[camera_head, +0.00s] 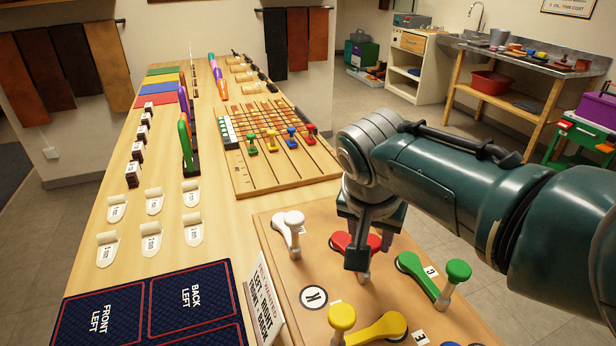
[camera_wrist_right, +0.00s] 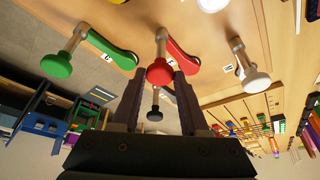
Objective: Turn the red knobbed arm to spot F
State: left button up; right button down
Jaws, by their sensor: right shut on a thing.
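The red knobbed arm (camera_head: 343,241) lies on the tan board (camera_head: 275,245), partly hidden behind my right gripper (camera_head: 368,252) in the head view. My right gripper is shut on its upright post and knob. In the right wrist view the red knob (camera_wrist_right: 160,72) sits between the two dark fingers of my right gripper (camera_wrist_right: 158,84), with the red lever (camera_wrist_right: 184,56) running to the right behind it. A tag marked G (camera_head: 430,271) lies by the green lever. Another tag (camera_head: 420,337), which looks like F, lies by the yellow lever. My left gripper is out of view.
Close neighbours are the white knobbed arm (camera_head: 293,222), the green knob (camera_head: 458,270) and the yellow knob (camera_head: 342,316). A standing sign (camera_head: 264,300) edges the board's left. A slotted board (camera_head: 280,165) lies beyond.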

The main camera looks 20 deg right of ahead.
jog(key=shift+c, duration=2.1)
grip_release()
jog(key=p+v, duration=0.4)
jog(key=v, duration=0.6)
jog(key=shift+f, duration=0.1)
